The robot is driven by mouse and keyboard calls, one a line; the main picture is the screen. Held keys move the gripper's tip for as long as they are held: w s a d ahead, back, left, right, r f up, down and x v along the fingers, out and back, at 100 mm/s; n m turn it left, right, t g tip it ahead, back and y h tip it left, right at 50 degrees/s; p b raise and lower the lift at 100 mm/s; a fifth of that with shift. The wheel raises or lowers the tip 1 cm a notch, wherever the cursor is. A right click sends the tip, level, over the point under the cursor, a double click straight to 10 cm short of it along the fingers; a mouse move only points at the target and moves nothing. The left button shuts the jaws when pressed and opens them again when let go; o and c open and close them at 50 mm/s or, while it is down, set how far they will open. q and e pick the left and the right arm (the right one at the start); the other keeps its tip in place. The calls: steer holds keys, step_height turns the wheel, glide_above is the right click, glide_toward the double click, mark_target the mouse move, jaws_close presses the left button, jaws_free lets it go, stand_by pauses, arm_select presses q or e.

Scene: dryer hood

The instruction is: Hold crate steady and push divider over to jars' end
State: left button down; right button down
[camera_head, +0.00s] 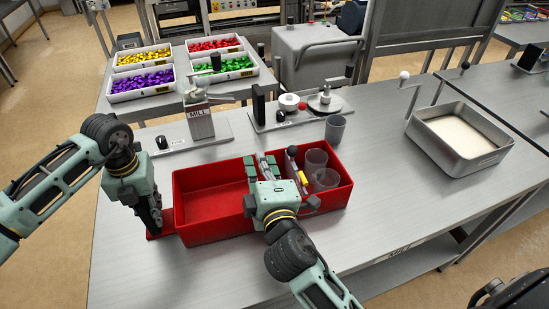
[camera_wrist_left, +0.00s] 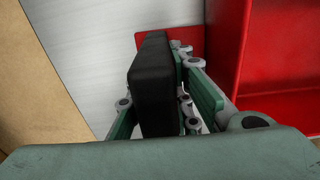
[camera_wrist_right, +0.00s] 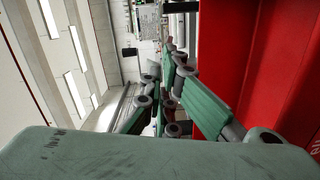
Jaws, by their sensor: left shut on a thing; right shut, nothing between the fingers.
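The red crate (camera_head: 215,238) stands on the steel table. My left gripper (camera_head: 153,226) is shut on a black grip block (camera_wrist_left: 152,85) at the crate's left end, above a red base plate (camera_head: 160,233). My right gripper (camera_head: 264,166) is shut and empty, low over the crate, left of the divider (camera_head: 294,160). The divider carries a dark knob and a yellow piece; my right gripper partly hides it. Whether they touch cannot be told. Two clear jars (camera_head: 316,158) stand in the crate's right end, right of the divider. The crate's left part is empty.
Behind the crate are a mill (camera_head: 198,120), a fixture board (camera_head: 300,112) and a clear cup (camera_head: 335,128). A metal tray (camera_head: 460,138) of pale material stands at the right. White bins (camera_head: 140,85) of coloured pieces sit on the back table. Table between crate and tray is clear.

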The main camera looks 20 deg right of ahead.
arm_select(q)
steer(key=shift+f, duration=0.15)
arm_select(e)
steer(key=s, duration=0.9)
steer(key=shift+s+a+r, duration=0.15)
steer(key=shift+s+a, duration=0.1)
arm_select(q)
steer(key=c, duration=1.5)
jaws_free()
